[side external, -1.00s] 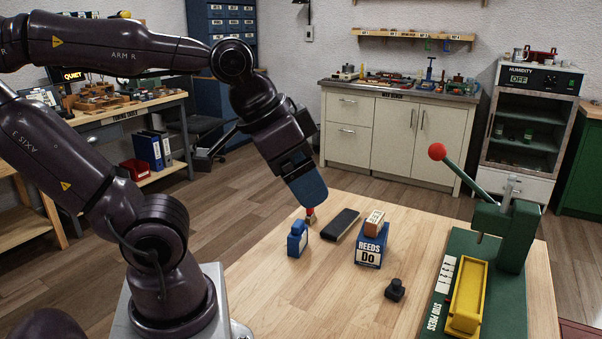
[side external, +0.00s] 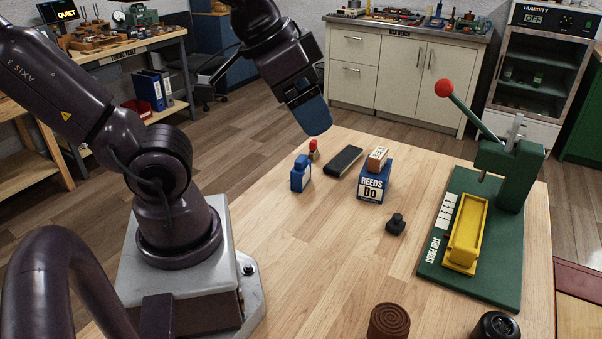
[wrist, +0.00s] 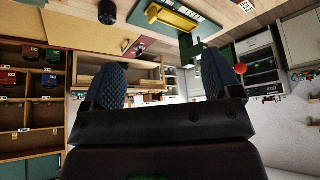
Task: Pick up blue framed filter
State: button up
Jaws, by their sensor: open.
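I cannot pick out a blue framed filter for certain in either view. A small blue bottle-like item (side external: 301,174) with a pale label stands on the wooden table. Beside it is a blue box marked REEDS Do (side external: 374,184), with a small wooden block (side external: 377,158) on top. My gripper (side external: 317,120) hangs at the table's far edge, just above a small red-topped item (side external: 313,149) in the picture. In the wrist view my gripper (wrist: 161,78) has its two blue textured fingers wide apart, with nothing between them.
A dark flat block (side external: 343,162) and a black knob-like piece (side external: 396,224) lie on the table. A compartmented shelf (wrist: 40,105) shows left in the wrist view. The table's middle front is clear.

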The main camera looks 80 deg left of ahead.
jog(key=c, duration=0.4)
jog(key=shift+w, duration=0.1)
